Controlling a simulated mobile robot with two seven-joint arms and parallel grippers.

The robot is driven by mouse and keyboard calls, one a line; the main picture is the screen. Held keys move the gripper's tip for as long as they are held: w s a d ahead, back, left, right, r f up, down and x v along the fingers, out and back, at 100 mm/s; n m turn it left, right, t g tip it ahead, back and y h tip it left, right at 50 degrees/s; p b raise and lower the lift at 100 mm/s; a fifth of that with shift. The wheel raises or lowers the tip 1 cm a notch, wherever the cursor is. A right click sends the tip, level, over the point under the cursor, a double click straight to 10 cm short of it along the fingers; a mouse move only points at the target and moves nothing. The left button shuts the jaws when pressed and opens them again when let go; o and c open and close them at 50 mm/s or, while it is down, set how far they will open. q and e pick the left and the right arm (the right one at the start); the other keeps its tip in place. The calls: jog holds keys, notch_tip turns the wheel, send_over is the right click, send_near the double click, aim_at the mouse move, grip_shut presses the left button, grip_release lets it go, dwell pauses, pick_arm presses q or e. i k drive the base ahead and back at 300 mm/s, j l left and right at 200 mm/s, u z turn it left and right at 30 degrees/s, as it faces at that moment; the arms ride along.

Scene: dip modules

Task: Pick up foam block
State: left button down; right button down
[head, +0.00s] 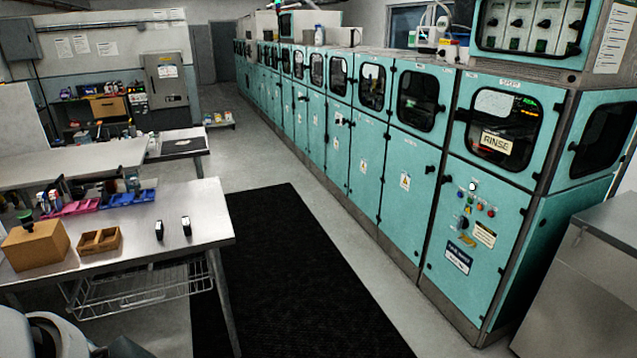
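Nothing in view can be surely told as the foam block. On the steel table (195,205) at the left stands a brown box-shaped block (36,246), with a small dark green-topped item at its back edge. Right of it is a small brown tray (88,243) with two compartments. Two small dark upright pieces with pale edges, a left one (159,231) and a right one (186,226), stand apart near the table's right part. Neither gripper shows; only pale and dark parts of my own body appear at the bottom left.
Pink bins (78,207) and blue bins (133,198) line the table's back edge. A wire shelf (140,287) hangs below. A black mat (290,275) covers the aisle floor, clear of objects. Teal machine cabinets (408,165) run along the right, with a steel counter (590,265) nearby.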

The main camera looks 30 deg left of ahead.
aim_at(159, 232)
jog(key=i+j+u, duration=0.15)
jog(key=j+u, duration=0.2)
jog(key=u, duration=0.15)
jog(key=i+j+u, duration=0.15)
jog(key=j+u, duration=0.3)
jog(key=i+j+u, duration=0.15)
jog(key=u, duration=0.35)
jog(key=i+j+u, duration=0.1)
jog(key=i+u, duration=0.35)
jog(key=k, duration=0.1)
